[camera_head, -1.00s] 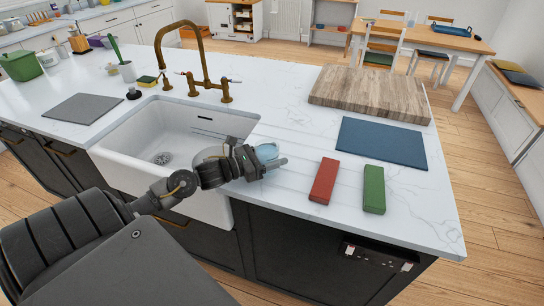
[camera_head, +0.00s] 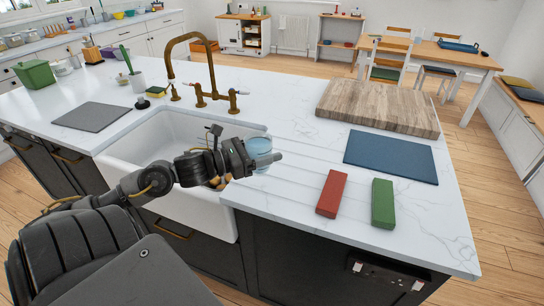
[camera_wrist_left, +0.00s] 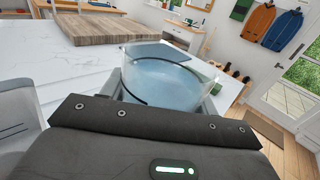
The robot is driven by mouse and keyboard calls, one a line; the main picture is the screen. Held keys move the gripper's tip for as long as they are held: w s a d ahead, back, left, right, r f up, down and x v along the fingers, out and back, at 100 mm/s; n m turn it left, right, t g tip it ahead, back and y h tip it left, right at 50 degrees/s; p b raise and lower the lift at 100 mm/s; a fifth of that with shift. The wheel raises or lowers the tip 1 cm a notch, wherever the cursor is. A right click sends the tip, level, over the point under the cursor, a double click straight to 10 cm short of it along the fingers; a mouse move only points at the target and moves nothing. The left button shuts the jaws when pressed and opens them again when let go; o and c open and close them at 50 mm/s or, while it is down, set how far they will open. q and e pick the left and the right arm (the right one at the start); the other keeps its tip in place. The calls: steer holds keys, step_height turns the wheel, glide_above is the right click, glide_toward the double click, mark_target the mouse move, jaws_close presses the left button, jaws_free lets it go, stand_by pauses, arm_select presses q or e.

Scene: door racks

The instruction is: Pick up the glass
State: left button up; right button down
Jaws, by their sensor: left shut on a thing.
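The glass (camera_head: 258,151) is a clear, bluish tumbler. It is between the fingers of my left gripper (camera_head: 264,160), at the right edge of the sink in the head view. In the left wrist view the glass (camera_wrist_left: 165,78) shows its round open rim, with the gripper fingers on either side of it. My left gripper is shut on it. The glass looks upright; its base is hidden, and I cannot tell its exact height over the counter. My right gripper is not in view.
The white sink (camera_head: 135,160) lies left of the glass, with a brass tap (camera_head: 205,85) behind it. A red block (camera_head: 332,194), a green block (camera_head: 382,204), a blue mat (camera_head: 391,157) and a wooden board (camera_head: 378,106) lie to the right. The counter between is clear.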

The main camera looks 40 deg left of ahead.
mark_target(253, 147)
arm_select(q)
steer(key=shift+s+a+r+b, duration=0.2)
steer(key=shift+s+r, duration=0.45)
steer(key=shift+s, duration=0.8)
steer(key=shift+s+a+r+b, duration=0.2)
steer(key=shift+s+r, duration=0.4)
steer(key=shift+s, duration=0.8)
steer(key=shift+s+a+r+b, duration=0.1)
steer(key=shift+s+a+r, duration=0.4)
steer(key=shift+s, duration=0.95)
steer(key=shift+s+d+r, duration=0.15)
steer(key=shift+d+r, duration=0.05)
